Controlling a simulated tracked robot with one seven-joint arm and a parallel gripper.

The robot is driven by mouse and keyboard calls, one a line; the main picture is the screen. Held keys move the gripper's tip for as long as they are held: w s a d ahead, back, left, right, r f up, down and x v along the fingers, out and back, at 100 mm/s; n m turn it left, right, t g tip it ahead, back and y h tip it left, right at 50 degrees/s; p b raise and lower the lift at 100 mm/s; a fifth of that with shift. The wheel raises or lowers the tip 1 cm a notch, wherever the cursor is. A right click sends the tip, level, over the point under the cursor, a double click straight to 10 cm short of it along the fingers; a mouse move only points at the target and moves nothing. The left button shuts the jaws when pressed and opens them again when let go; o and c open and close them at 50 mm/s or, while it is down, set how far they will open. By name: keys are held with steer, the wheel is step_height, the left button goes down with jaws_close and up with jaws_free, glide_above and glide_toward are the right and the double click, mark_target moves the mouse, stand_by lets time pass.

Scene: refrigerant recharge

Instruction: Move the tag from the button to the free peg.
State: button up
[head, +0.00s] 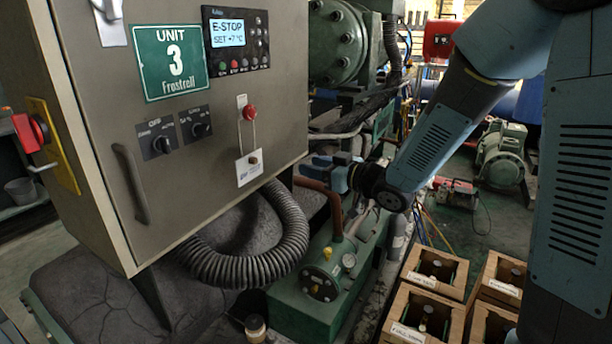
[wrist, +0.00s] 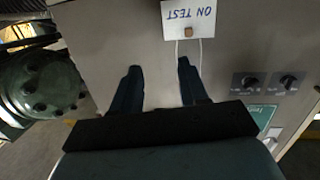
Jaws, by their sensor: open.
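The tag (head: 247,170) is a white card that hangs by a thin wire loop from the red button (head: 249,112) on the grey cabinet's front. A small brass knob shows at the tag's upper part; I cannot tell whether it is a peg or part of the tag. In the wrist view the tag (wrist: 188,15) appears upside down, reading "ON TEST". My gripper (head: 320,168) is open and empty, right of the tag and apart from it. In the wrist view its fingers (wrist: 159,72) point toward the cabinet face, and the button is hidden there. I cannot make out a free peg.
The cabinet front also bears a handle (head: 131,184), knobs (head: 162,144) and a display (head: 227,33). A ribbed black hose (head: 250,266) curves below it. A green tank (head: 315,290) stands under my gripper, with wooden crates (head: 435,270) at right.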

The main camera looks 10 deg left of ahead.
mark_target(256, 161)
steer(key=w+a, duration=0.1)
steer(key=a, duration=0.4)
steer(key=w+a+f+g+y, duration=0.1)
steer(key=a, duration=0.4)
steer(key=a+n+g+y, duration=0.1)
steer(key=a, duration=0.4)
steer(key=shift+w+f, duration=0.2)
steer(key=shift+w, duration=0.2)
jaws_close()
steer(key=shift+r, duration=0.1)
steer(key=shift+r, duration=0.1)
steer(key=shift+w+r, duration=0.1)
steer(key=shift+r, duration=1.35)
